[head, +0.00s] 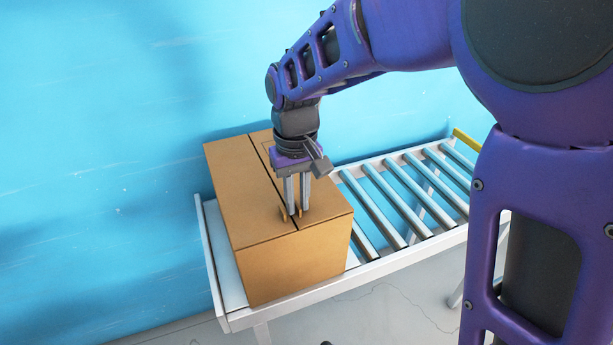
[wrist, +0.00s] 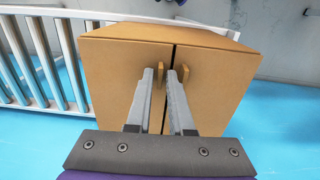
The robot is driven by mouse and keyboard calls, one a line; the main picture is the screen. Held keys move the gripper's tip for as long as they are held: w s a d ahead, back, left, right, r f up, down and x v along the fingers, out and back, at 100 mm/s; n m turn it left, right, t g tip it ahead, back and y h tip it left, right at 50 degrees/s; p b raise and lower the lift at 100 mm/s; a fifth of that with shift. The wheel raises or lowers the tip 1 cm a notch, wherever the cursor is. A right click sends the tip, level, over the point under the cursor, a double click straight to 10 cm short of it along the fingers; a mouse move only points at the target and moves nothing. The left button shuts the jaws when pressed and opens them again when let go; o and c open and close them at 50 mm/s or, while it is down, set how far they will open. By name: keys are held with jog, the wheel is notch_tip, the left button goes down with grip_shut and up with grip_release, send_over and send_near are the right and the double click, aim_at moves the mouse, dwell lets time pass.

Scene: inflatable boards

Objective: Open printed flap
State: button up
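A brown cardboard box (head: 292,268) sits on the left end of a roller conveyor. Its two top flaps lie flat and meet at a dark seam; one is the left flap (head: 232,187). In the wrist view the flaps (wrist: 112,75) and (wrist: 215,75) show no print. My gripper (head: 296,215) points down over the near part of the seam. Its fingers (wrist: 171,70) are slightly apart with nothing visible between them. I cannot tell whether the tips touch the cardboard.
The conveyor (head: 385,208) has bare metal rollers right of the box, with a yellow end piece (head: 466,140) at its far end. A blue wall (head: 100,130) stands close behind. Grey floor (head: 400,310) is clear in front.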

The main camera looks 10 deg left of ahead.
grip_shut()
dwell(1.4)
